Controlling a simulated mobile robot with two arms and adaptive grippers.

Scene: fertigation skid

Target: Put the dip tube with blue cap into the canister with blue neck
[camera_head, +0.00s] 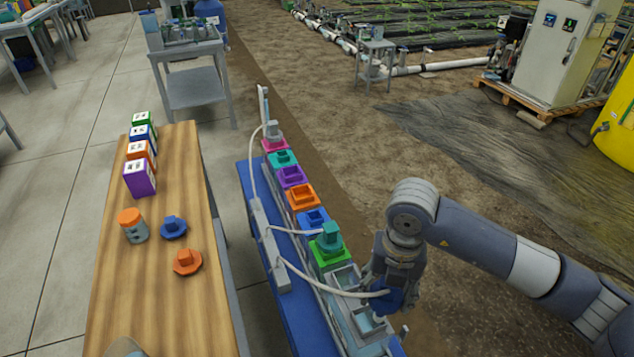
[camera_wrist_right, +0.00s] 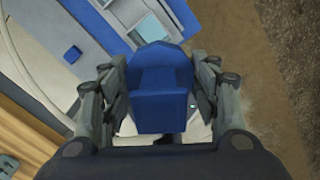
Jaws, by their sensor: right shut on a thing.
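My right gripper (camera_head: 388,284) is shut on the blue cap (camera_head: 391,298) of the dip tube, right of the near end of the canister row. In the right wrist view the blue cap (camera_wrist_right: 160,88) sits between both fingers. A pale hose (camera_head: 325,286) runs to it from the left; the tube below the cap is hidden. The canister with blue neck (camera_head: 312,218) stands in the row, between the orange-necked and green-necked canisters, left of and beyond my gripper. Its neck holds no tall cap that I can see. My left gripper is not in view.
Hoses leave a grey bar (camera_head: 266,235) along the left side. A wooden table (camera_head: 170,305) at left carries boxes, a jar and loose blue and orange parts. Dirt ground lies right.

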